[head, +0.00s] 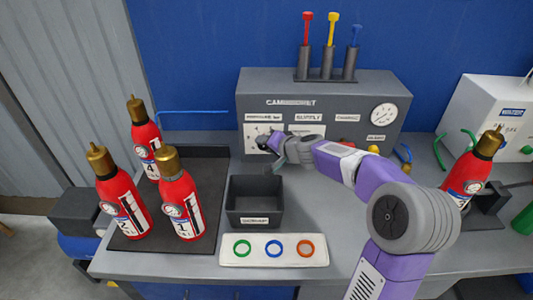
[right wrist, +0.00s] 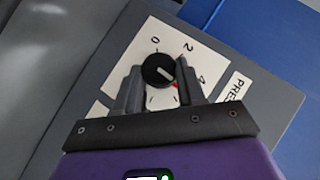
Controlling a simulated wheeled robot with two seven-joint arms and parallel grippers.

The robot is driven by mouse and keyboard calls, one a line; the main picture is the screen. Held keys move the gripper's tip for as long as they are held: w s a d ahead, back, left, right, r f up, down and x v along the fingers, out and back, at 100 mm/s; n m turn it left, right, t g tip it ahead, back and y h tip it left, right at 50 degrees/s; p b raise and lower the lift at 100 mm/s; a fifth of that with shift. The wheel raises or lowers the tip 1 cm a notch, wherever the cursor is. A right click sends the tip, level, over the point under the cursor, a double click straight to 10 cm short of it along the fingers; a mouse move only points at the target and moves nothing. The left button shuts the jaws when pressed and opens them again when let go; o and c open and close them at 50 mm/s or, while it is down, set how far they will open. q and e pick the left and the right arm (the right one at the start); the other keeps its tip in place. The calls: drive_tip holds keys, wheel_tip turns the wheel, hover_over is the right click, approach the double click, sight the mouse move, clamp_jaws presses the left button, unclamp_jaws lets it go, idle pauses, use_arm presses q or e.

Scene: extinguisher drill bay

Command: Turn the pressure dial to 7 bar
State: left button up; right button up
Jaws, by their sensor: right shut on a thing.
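The pressure dial is a round black knob (right wrist: 158,70) with a short white line, on a white scale plate (right wrist: 147,38) marked 0, 2 and 4 in the right wrist view. Part of the scale is hidden by my gripper. A bit of red shows beside the knob. My right gripper (right wrist: 160,80) is shut on the knob, one finger on each side. In the head view, my right gripper (head: 273,144) is at the left part of the grey cabinet (head: 350,88) and covers much of the dial plate. The white line slants towards the lower right. My left gripper is not in view.
A round gauge (head: 384,116) is at the cabinet's upper right. An open dark bin (head: 255,219) and a tray with three coloured rings (head: 273,263) are in front. Several red extinguishers (head: 182,205) stand at left; another (head: 472,172) is at right.

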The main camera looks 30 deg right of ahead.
drive_tip(key=m+t+y, duration=0.1)
drive_tip(key=m+t, duration=0.1)
drive_tip(key=t, duration=0.1)
drive_tip(key=f+m+t+y, duration=0.1)
drive_tip(key=m+t+y, duration=0.1)
drive_tip(key=m+t, duration=0.1)
drive_tip(key=shift+s+d+f+m+b, duration=0.1)
drive_tip(key=shift+m+b, duration=0.2)
drive_tip(key=shift+b, duration=0.1)
idle(0.7)
drive_tip(key=o, duration=1)
drive_tip(key=shift+o, duration=0.2)
drive_tip(key=p+v, duration=0.1)
drive_tip(key=v, duration=0.6)
drive_tip(key=shift+s+d+f, duration=0.1)
drive_tip(key=shift+s+f, duration=0.1)
drive_tip(key=shift+s, duration=0.05)
drive_tip(key=shift+r, duration=0.1)
